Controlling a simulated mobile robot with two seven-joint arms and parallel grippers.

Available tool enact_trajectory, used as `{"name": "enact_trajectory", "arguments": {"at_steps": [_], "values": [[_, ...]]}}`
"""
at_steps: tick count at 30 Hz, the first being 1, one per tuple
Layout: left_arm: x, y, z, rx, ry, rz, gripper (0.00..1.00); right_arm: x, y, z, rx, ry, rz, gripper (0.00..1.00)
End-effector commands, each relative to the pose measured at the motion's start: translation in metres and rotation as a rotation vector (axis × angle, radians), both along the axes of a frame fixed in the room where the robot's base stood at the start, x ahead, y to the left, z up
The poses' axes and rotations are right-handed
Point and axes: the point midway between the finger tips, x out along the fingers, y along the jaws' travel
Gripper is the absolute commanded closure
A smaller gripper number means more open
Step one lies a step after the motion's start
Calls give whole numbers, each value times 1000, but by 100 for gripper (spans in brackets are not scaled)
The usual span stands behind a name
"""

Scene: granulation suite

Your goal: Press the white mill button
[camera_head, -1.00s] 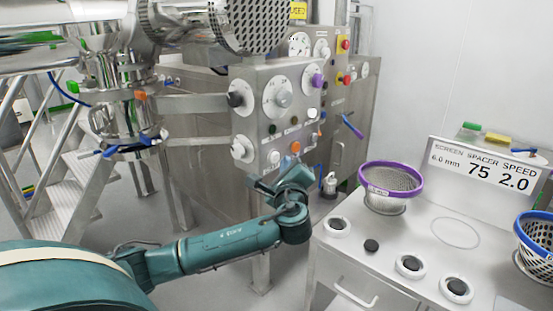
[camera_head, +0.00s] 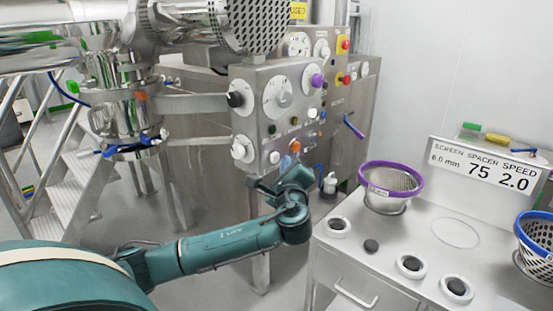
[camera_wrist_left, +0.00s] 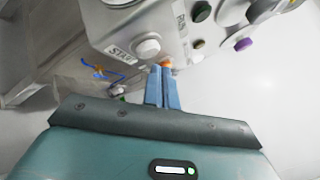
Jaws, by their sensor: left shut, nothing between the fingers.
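A round white button (camera_head: 274,157) sits low on the front of the steel control panel (camera_head: 250,118), left of an orange button (camera_head: 295,146). In the left wrist view the white button (camera_wrist_left: 146,47) stands beside a START label (camera_wrist_left: 119,52). Another small white button (camera_head: 312,113) is higher on the panel. My left gripper (camera_head: 286,162) is shut and empty just in front of the panel's lower edge. In the left wrist view its blue fingertips (camera_wrist_left: 162,68) lie right of and below the white button, overlapping the orange one. Contact cannot be told. My right gripper is out of view.
The panel carries several other knobs and dials, including a purple knob (camera_head: 318,81) and a red button (camera_head: 345,44). A bench (camera_head: 380,245) with a purple-rimmed sieve (camera_head: 390,185) stands to the right. Steel steps (camera_head: 75,195) are at left.

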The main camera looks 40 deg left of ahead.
Motion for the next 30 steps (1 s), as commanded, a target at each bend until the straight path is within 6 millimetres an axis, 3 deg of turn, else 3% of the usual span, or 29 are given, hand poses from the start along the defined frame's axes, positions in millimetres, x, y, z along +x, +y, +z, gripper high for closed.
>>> {"name": "enact_trajectory", "arguments": {"at_steps": [30], "values": [[1,9,0,2,1,0,100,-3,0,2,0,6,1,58]]}}
